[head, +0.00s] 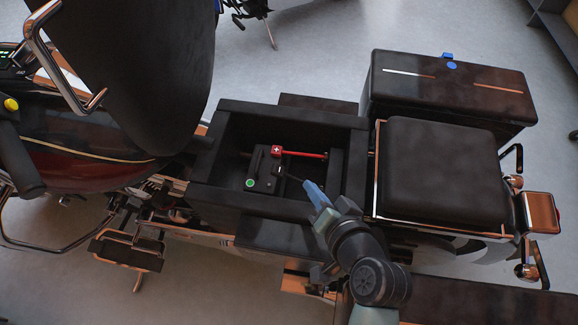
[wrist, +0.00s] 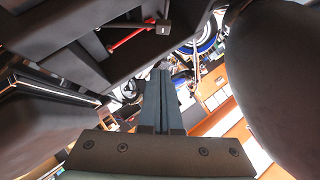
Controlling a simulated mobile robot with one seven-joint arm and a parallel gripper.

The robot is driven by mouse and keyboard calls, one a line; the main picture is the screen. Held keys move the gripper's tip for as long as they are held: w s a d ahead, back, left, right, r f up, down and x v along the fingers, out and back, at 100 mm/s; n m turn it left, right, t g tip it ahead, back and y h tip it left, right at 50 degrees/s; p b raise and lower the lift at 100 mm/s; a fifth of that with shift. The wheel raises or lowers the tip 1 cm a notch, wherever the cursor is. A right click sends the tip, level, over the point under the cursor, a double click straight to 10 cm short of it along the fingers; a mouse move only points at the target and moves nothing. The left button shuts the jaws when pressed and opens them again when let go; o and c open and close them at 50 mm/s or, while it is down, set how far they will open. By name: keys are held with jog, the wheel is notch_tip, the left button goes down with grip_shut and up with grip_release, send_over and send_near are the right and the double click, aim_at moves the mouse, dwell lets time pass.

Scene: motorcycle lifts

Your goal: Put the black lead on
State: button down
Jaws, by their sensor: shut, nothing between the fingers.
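A dark battery (head: 262,168) sits in the open black compartment of the motorcycle. A red clamp with a white plus (head: 277,150) is at its upper right, and a red lead (head: 308,154) runs right from it. A small black piece with a light mark (head: 280,170), probably the black lead's end, lies below the red clamp; whether it touches the battery is unclear. In the wrist view a black block (wrist: 162,27) shows near the red lead (wrist: 128,41). My gripper (head: 311,188) is shut and empty over the compartment's lower right, with fingers together in the wrist view (wrist: 160,74).
The compartment's black walls (head: 215,160) surround the battery. The raised seat (head: 155,70) stands at the left. The rear seat (head: 440,170) and a black side case (head: 450,90) are at the right. A green dot (head: 250,183) marks the battery's lower left.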

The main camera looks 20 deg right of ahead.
jog(key=b, duration=0.2)
send_near(281, 166)
jog(key=w+d, duration=0.2)
jog(key=w, duration=0.2)
jog(key=shift+w+a+f, duration=0.3)
jog(key=shift+a+f, duration=0.1)
jog(key=shift+f, duration=0.25)
jog(key=shift+w+a+f, duration=0.3)
jog(key=shift+a+f, duration=0.15)
jog(key=shift+f, duration=0.25)
